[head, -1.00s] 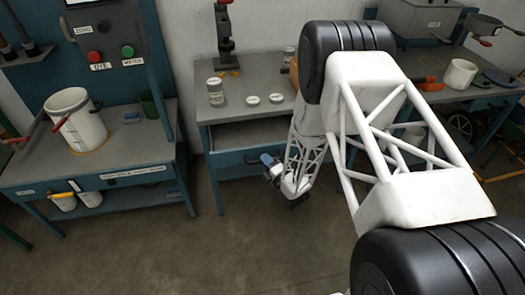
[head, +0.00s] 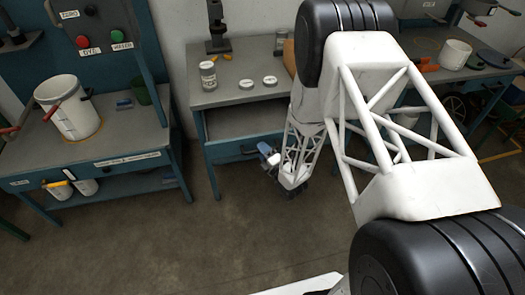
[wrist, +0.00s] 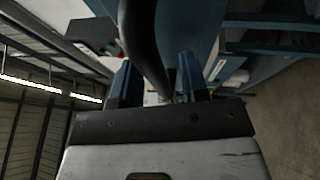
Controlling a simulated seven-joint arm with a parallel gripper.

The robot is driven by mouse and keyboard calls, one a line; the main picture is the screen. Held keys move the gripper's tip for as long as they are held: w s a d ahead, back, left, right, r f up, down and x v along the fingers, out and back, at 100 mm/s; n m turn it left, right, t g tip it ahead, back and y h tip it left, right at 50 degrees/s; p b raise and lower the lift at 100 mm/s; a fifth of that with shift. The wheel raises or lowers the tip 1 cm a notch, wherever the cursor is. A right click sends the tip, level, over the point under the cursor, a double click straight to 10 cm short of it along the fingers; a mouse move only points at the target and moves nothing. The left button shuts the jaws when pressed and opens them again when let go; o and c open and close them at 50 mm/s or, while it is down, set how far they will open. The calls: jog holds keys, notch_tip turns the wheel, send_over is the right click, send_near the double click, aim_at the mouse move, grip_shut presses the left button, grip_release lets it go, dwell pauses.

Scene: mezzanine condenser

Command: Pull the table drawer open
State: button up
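The middle blue table (head: 222,95) has a grey top, and its drawer (head: 228,150) is under it. The blue drawer front stands out from below the tabletop edge, with a grey gap behind it, so the drawer is partly open. My gripper (head: 266,158) is at the drawer front, right of its middle, partly hidden by my own arm. In the wrist view my gripper (wrist: 157,82) has two blue fingers partly apart around a dark curved bar, the drawer handle (wrist: 148,45). It looks shut on the handle; the contact itself is not clear.
Jars and lids (head: 246,83) stand on the tabletop. A left bench (head: 110,145) holds a white pot (head: 72,110). A right bench (head: 425,75) stands behind my arm. The floor (head: 215,225) in front of the drawer is clear.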

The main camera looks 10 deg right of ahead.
jog(key=shift+s, duration=0.1)
jog(key=v, duration=0.7)
jog(key=shift+s+d, duration=0.15)
jog(key=shift+s, duration=0.15)
jog(key=shift+d, duration=0.1)
dwell(0.6)
